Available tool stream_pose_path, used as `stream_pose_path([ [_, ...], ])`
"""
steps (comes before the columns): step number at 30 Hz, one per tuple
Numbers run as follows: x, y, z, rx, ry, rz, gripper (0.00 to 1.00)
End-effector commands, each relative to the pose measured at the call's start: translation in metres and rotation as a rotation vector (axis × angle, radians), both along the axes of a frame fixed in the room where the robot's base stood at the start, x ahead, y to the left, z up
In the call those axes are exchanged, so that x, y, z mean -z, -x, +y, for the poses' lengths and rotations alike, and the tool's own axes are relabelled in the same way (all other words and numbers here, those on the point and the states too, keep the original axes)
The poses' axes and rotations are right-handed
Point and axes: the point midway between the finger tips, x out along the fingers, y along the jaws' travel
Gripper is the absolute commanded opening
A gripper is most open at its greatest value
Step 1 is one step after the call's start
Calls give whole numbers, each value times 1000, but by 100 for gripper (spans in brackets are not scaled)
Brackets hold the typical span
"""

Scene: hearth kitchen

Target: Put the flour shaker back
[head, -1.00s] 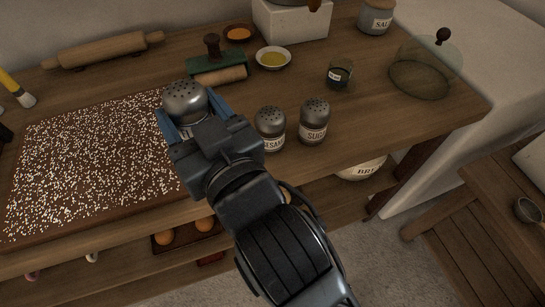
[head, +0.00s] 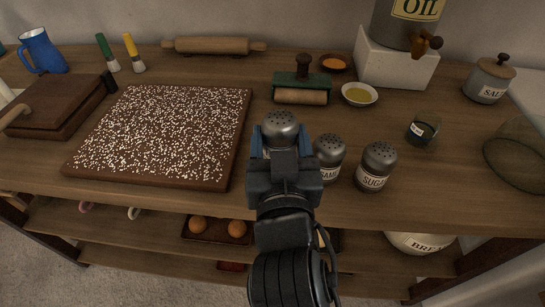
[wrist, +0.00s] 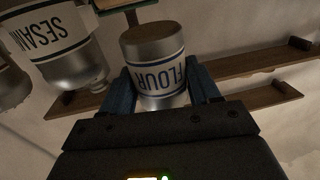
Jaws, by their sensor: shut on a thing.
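The flour shaker (head: 280,124) has a grey perforated metal top. My gripper (head: 278,146) is shut on it, with a blue finger on either side. In the wrist view the flour shaker (wrist: 158,72) shows its FLOUR label upside down between the blue fingers. In the head view the shaker is just right of the speckled brown board and left of the sesame shaker (head: 328,152); my gripper hides its lower part, so I cannot tell whether it touches the table. The sugar shaker (head: 376,166) stands right of the sesame shaker.
The seed-strewn board (head: 165,130) lies to the left. A small dark glass (head: 422,130), a glass dome (head: 518,155) and a salt jar (head: 489,80) stand to the right.

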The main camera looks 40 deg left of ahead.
Motion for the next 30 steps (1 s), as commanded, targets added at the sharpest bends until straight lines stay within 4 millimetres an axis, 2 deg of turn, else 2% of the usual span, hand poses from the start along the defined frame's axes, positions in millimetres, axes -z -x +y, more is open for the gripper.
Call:
stream_pose_path([
  [1,5,-1,8,-1,0,-1,27],
  [5,10,-1,17,0,-1,-1,27],
  [8,17,-2,18,1,1,-1,27],
  [15,48,-1,18,0,-1,-1,27],
  [29,55,-2,18,1,-1,-1,27],
  [30,53,-2,18,1,-1,-1,65],
])
